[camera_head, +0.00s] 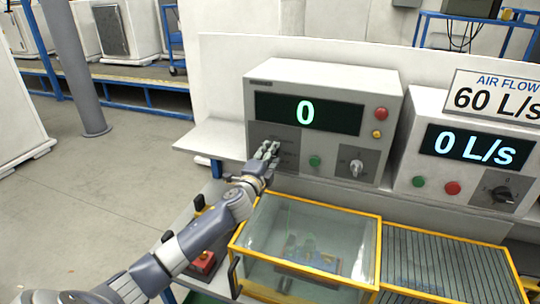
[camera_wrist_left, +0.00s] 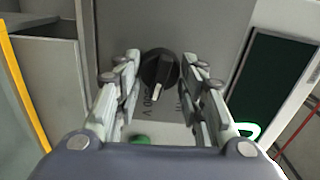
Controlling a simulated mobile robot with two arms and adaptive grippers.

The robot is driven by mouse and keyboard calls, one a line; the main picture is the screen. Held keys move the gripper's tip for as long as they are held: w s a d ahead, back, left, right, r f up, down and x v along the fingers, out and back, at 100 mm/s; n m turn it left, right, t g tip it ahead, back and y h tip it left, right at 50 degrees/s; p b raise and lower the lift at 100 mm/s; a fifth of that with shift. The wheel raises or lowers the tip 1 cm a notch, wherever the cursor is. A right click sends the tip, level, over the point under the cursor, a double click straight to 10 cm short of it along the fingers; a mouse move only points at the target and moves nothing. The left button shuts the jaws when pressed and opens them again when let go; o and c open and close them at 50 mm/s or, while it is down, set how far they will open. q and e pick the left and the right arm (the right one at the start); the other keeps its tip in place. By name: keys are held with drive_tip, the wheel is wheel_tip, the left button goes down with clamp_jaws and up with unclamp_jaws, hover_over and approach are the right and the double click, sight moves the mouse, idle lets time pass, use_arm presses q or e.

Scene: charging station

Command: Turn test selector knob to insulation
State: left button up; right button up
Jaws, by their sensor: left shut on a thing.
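The tester (camera_head: 322,78) is a grey box with a dark display reading 0, standing on the bench. Its black selector knob (camera_wrist_left: 159,66) shows between my left fingertips in the left wrist view, with a white pointer mark on its face. My left gripper (camera_head: 267,150) is at the dark panel in the tester's lower left and hides the knob in the head view. It also shows in the left wrist view (camera_wrist_left: 160,75), shut on the knob, one finger on each side. My right gripper is out of view.
On the tester are a green button (camera_head: 315,161), a second, light knob (camera_head: 356,168) and a red button (camera_head: 381,114). An air flow unit (camera_head: 467,150) stands to the right. A yellow-framed clear case (camera_head: 309,235) lies below, close to my left arm.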

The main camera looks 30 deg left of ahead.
use_arm(q)
drive_tip(key=shift+a+r, duration=0.1)
idle(0.3)
drive_tip(key=o, duration=0.9)
drive_tip(key=shift+o, duration=0.7)
drive_tip(key=v, duration=1.2)
